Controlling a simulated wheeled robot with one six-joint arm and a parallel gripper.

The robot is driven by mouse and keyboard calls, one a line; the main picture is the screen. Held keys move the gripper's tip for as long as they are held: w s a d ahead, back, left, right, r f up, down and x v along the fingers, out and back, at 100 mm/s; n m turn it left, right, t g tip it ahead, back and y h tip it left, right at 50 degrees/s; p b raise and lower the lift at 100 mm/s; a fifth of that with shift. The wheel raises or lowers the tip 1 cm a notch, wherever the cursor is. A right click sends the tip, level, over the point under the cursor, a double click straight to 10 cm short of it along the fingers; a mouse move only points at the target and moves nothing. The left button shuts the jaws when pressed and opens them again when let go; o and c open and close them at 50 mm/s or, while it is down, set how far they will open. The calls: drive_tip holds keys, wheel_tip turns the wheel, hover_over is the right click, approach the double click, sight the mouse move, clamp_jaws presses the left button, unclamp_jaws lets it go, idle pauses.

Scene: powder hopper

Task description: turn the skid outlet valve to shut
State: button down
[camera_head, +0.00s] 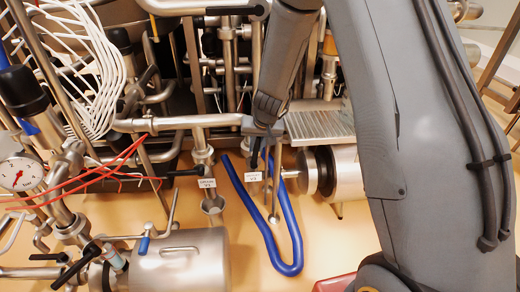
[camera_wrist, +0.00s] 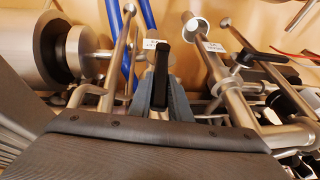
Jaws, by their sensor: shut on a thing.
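My gripper (camera_head: 258,140) reaches down in front of the horizontal steel pipe in the head view. In the wrist view my gripper (camera_wrist: 160,98) is shut on a black lever handle (camera_wrist: 161,76). The handle points away from the wrist, toward a small white label (camera_wrist: 153,44). In the head view the handle (camera_head: 254,158) shows only partly below the gripper, above a white label (camera_head: 253,177). The label text is too small to read surely. The valve body behind the handle is mostly hidden by my gripper.
A second black lever (camera_head: 186,172) with its own label (camera_head: 207,184) sits to the left. A blue hose (camera_head: 272,240) loops on the floor below. A steel motor-like cylinder (camera_head: 347,172) stands close at right. A pressure gauge (camera_head: 20,174) and red cables are far left.

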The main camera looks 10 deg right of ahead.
drive_tip(key=shift+w+a, duration=0.1)
drive_tip(key=shift+a, duration=0.05)
drive_tip(key=c, duration=1.7)
unclamp_jaws()
drive_tip(key=shift+o, duration=0.3)
drive_tip(key=shift+d, duration=0.2)
drive_tip(key=shift+p+v, duration=1.8)
drive_tip(key=shift+v, duration=2.15)
drive_tip(key=shift+a, duration=0.1)
